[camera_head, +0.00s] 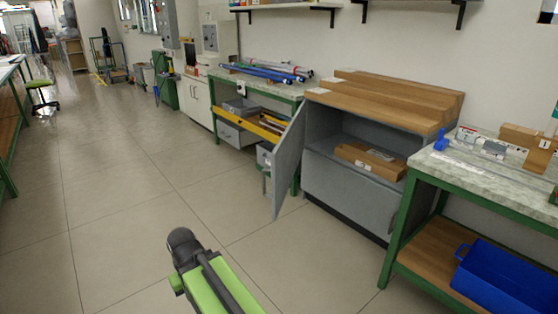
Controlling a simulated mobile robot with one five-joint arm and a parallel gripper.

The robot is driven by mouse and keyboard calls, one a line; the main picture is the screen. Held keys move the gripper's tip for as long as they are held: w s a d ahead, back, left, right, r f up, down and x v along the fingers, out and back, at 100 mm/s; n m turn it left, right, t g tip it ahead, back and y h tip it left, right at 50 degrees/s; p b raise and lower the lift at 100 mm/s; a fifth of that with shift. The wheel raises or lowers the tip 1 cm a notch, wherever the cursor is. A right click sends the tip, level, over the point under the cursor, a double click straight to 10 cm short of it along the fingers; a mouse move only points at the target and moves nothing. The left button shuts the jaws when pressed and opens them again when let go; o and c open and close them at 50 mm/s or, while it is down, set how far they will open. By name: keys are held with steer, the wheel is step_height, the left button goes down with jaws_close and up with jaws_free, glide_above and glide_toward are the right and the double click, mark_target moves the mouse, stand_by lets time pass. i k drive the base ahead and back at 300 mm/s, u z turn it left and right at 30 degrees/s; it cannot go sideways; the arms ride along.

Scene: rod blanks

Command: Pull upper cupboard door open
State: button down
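The grey cupboard (347,185) stands against the wall at right of centre, under a stepped wooden top (385,98). Its upper door (287,165) stands wide open, hinged on the left side and swung out towards the floor. The upper compartment is exposed, with a brown cardboard box (370,160) inside. The lower front is a closed grey panel. My green and black arm shows at the bottom centre, apart from the door in the picture. I cannot make out gripper fingers on it. The door's handle cannot be made out.
A green-framed workbench (455,172) with a blue crate (500,276) on its lower shelf stands at right. Another bench (262,86) with blue and grey rods is left of the cupboard. The tiled floor (140,190) in front and left is clear.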

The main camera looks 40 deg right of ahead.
mark_target(286, 155)
steer(key=i, duration=0.9)
steer(key=u, duration=0.05)
